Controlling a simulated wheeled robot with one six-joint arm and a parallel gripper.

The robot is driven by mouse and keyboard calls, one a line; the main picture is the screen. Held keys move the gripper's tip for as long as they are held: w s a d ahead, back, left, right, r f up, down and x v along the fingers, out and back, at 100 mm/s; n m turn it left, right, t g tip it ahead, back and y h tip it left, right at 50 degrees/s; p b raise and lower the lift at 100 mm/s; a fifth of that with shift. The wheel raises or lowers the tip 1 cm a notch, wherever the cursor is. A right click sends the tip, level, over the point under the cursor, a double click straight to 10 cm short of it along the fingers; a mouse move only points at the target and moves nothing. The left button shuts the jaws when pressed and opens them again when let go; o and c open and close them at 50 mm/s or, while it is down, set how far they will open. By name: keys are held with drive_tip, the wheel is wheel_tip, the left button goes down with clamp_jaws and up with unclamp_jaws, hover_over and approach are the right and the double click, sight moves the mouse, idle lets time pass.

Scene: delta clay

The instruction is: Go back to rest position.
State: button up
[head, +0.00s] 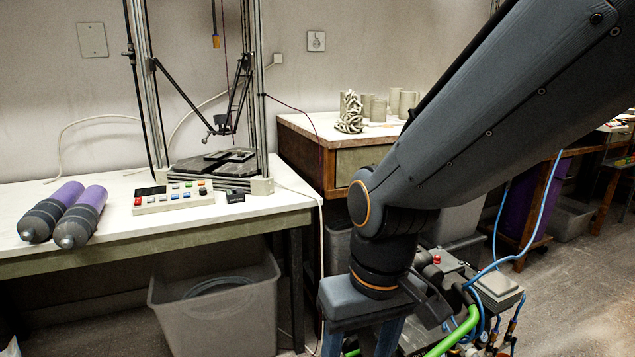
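My arm comes in from the upper right and bends down at a joint with an orange ring. My gripper (362,318) hangs below it at the bottom centre, pointing down. Its blue-grey body shows, with finger parts running down to the frame's lower edge. The fingertips are cut off, so I cannot see whether they are apart or hold anything. The gripper is in front of the gap right of the white-topped table (130,222), nearer to me than the furniture.
On the table are two purple-and-grey cartridges (68,205), a button panel (172,197) and a delta clay printer (215,165). A grey bin (220,305) stands below. A wooden cabinet (320,165) holds clay pieces (378,108). Machinery with blue and green hoses (490,285) stands right of my gripper.

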drive_tip(key=s+d+r+m+p, duration=0.1)
drive_tip(key=d+r+m+p, duration=0.1)
drive_tip(key=d+r+p, duration=0.4)
drive_tip(key=s+d+r+m+h+p, duration=0.1)
drive_tip(key=d+r+p, duration=0.6)
drive_tip(key=r+p, duration=0.4)
drive_tip(key=shift+s+d+m+p, duration=0.15)
drive_tip(key=shift+d+m+p, duration=0.2)
drive_tip(key=shift+p, duration=1.8)
drive_tip(key=shift+r, duration=0.1)
